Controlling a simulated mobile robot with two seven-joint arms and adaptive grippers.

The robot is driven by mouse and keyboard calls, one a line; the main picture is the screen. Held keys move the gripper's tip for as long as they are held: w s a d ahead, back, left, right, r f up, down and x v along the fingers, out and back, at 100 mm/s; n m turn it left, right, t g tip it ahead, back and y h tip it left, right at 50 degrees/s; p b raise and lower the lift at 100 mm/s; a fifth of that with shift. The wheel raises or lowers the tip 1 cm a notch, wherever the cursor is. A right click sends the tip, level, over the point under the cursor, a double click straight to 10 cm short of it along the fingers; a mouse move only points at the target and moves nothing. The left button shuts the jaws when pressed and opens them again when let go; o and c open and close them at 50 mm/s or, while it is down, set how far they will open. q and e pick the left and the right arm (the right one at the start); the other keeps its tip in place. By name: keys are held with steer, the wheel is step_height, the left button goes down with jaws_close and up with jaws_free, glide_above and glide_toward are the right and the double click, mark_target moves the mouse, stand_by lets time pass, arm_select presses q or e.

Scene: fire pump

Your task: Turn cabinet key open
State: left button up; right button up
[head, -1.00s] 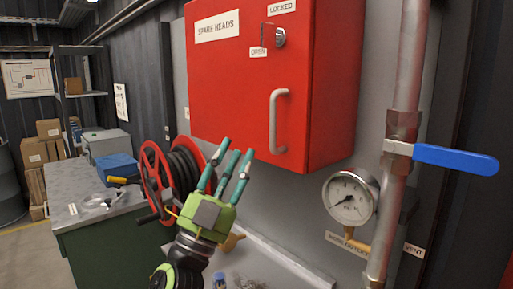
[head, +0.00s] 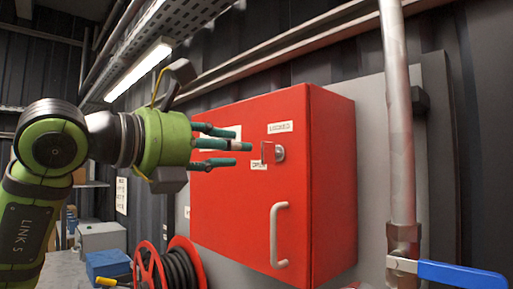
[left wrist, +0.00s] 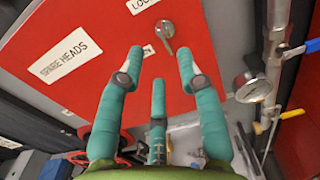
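The red cabinet (head: 235,215) hangs on the wall with its door shut and a grey handle (head: 276,236) low on the door. A key sits in the round metal lock (head: 279,153), between a LOCKED label (head: 280,127) above and an OPEN label (head: 258,167) below. The lock with its key also shows in the left wrist view (left wrist: 165,30). My left gripper (head: 240,145) is in front of the door, left of the key, with its teal fingers spread and empty. In the left wrist view its fingertips (left wrist: 160,60) point toward the lock, apart from it. My right gripper is out of view.
A vertical pipe with a blue valve lever (head: 450,274) stands right of the cabinet. A red hose reel (head: 170,265) is below left, near a workbench with a blue box (head: 108,264). A gauge (left wrist: 252,87) shows in the left wrist view.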

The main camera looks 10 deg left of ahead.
arm_select(q)
steer(key=p+x, duration=0.2)
steer(key=x, duration=0.3)
steer(key=shift+w+d, duration=0.2)
steer(key=shift+d, duration=0.05)
steer(key=shift+w+d+p, duration=0.25)
steer(key=shift+w+p, duration=0.05)
steer(key=shift+w, duration=0.05)
steer(key=shift+f, duration=0.1)
steer(key=shift+c, duration=0.4)
jaws_close()
